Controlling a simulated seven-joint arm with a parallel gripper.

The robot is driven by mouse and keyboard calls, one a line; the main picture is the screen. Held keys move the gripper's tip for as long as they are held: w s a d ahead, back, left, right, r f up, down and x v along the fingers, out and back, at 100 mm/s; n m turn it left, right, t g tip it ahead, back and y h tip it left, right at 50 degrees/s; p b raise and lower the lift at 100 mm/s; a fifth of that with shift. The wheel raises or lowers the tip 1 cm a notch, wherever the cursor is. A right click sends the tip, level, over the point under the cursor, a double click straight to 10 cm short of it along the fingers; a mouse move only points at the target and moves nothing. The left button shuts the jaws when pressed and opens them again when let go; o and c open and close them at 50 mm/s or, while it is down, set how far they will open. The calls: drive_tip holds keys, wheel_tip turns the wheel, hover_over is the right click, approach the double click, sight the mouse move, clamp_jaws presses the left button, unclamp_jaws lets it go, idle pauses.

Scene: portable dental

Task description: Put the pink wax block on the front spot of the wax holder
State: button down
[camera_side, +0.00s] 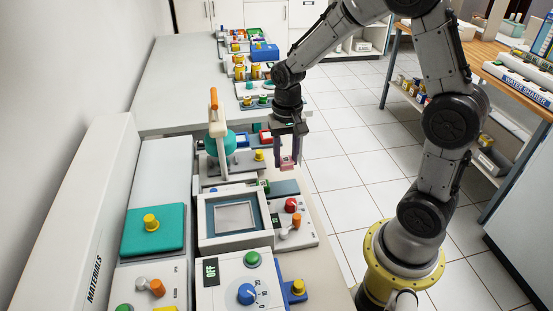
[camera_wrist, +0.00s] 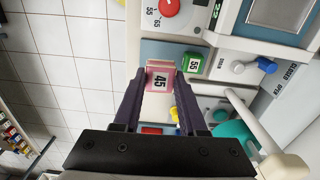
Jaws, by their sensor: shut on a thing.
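My gripper (camera_side: 288,157) is shut on the pink wax block (camera_side: 288,163), which it holds up in the air. In the wrist view the block (camera_wrist: 158,78) is marked 45 and sits between the two fingertips (camera_wrist: 160,85). The wax holder appears as a blue-grey plate (camera_side: 285,187), lower and nearer the camera than the block in the side view. In the wrist view the plate (camera_wrist: 160,48) is partly hidden by the held block. A green block (camera_wrist: 191,62) marked 55 is on its right part. The gap between block and plate is hard to judge.
A panel with a red knob (camera_side: 291,204) and a framed screen unit (camera_side: 234,217) stand beside the plate. A teal round item with an orange-tipped upright handle (camera_side: 214,100) stands left of my gripper. Open floor (camera_side: 355,165) lies right of the bench.

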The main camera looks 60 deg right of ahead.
sight(288, 187)
drive_tip(key=shift+s+d+f, duration=0.15)
drive_tip(key=shift+d+f, duration=0.15)
drive_tip(key=shift+d, duration=0.15)
drive_tip(key=shift+f, duration=3.4)
drive_tip(key=shift+f, duration=0.1)
drive_tip(key=shift+c, duration=1.9)
unclamp_jaws()
